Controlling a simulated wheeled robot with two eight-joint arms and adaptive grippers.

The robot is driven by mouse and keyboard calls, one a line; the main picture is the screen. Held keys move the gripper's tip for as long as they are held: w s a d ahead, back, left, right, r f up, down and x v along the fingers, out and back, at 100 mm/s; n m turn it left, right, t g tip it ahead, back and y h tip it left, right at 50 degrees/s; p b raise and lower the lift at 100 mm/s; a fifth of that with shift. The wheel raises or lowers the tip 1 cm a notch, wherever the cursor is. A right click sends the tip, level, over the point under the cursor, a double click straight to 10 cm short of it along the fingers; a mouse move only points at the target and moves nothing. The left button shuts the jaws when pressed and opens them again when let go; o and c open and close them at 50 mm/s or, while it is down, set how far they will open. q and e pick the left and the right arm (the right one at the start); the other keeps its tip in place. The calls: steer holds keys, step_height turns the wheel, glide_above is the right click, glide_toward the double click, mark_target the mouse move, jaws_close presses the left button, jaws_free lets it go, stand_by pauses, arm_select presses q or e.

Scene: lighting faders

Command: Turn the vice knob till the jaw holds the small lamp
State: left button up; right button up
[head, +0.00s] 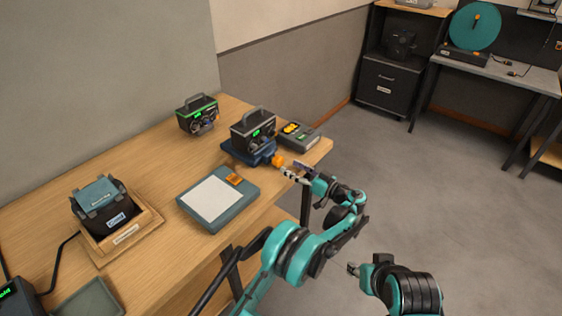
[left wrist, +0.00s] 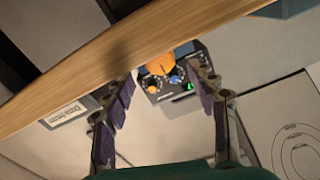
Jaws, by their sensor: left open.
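The small lamp (head: 252,130), a dark box with a carry handle and a green display, sits at the blue vice (head: 246,153) near the table's far right edge. The orange vice knob (head: 279,160) sticks out toward my left gripper (head: 290,172). In the left wrist view the knob (left wrist: 160,65) shows beyond and between the open fingers of that gripper (left wrist: 166,80). I cannot tell whether the fingers touch it. The jaw's contact with the lamp is hidden. My right gripper (head: 354,269) is low at the right, away from the table; its opening is unclear.
A similar box (head: 197,114) stands behind left. A grey device with yellow parts (head: 299,135) is close right of the vice. A flat grey pad (head: 217,200) lies in front, and a wooden tray (head: 150,223) holds another device at left.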

mark_target(281, 163)
arm_select(q)
steer(key=b+x, duration=0.1)
steer(key=x, duration=0.4)
steer(key=shift+w+a+f+b, duration=0.15)
steer(key=shift+a+b, duration=0.1)
steer(key=shift+b, duration=0.1)
steer(key=shift+w+a, duration=0.3)
steer(key=shift+a, duration=0.1)
steer(key=c, duration=1.2)
